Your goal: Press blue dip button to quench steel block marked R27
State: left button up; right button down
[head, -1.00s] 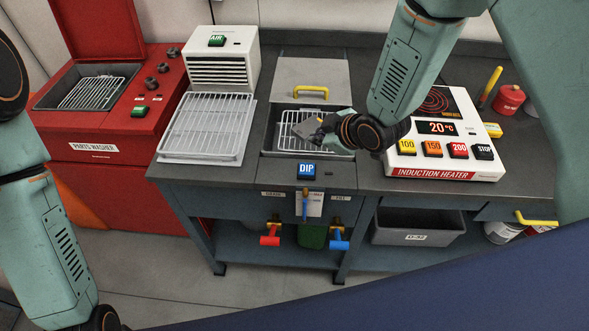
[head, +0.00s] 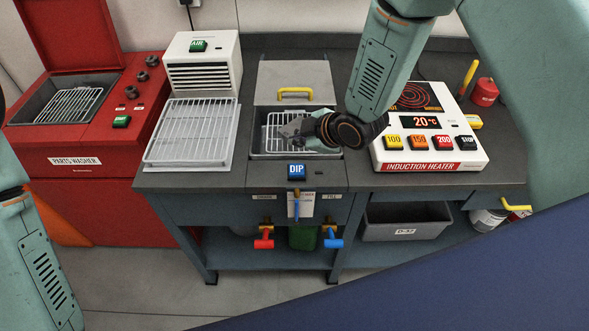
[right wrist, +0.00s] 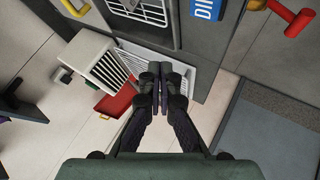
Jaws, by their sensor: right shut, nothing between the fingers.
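The blue DIP button (head: 297,171) sits on the front of the bench, just before the quench basin (head: 254,147) with its wire rack. It also shows at the top edge of the right wrist view (right wrist: 206,9). My right gripper (head: 284,129) is shut and empty above the basin, behind and a little left of the button, apart from it. In the right wrist view its closed fingertips (right wrist: 160,70) have the white rack behind them. I can make out no steel block marked R27; my gripper hides part of the basin. My left gripper is out of view.
An induction heater (head: 430,166) reading 20 °C stands right of the basin. A white wire rack (head: 190,133) and an AIR blower (head: 203,66) stand left. A red parts washer (head: 90,185) is farther left. Red and blue valve handles hang below the button.

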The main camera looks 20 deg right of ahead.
aim_at(300, 171)
jog(key=f+b, duration=0.1)
jog(key=f, duration=0.1)
jog(key=d+f+b, duration=0.1)
jog(key=shift+s+f, duration=0.1)
jog(key=shift+f, duration=0.25)
jog(key=f+b, duration=0.1)
jog(key=f, duration=0.1)
jog(key=a+f+b, duration=0.1)
jog(key=b, duration=0.1)
jog(key=shift+f, duration=0.4)
jog(key=shift+d+f+b, duration=0.1)
jog(key=shift+f+b, duration=0.1)
jog(key=shift+b, duration=0.2)
jog(key=shift+d+f, duration=0.1)
jog(key=shift+d, duration=0.2)
jog(key=shift+a, duration=0.35)
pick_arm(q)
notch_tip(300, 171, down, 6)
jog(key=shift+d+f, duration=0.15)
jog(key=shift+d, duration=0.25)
pick_arm(e)
jog(key=shift+d, duration=0.3)
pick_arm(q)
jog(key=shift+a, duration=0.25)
pick_arm(e)
jog(key=shift+a, duration=0.25)
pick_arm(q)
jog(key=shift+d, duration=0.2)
pick_arm(e)
jog(key=shift+d, duration=0.2)
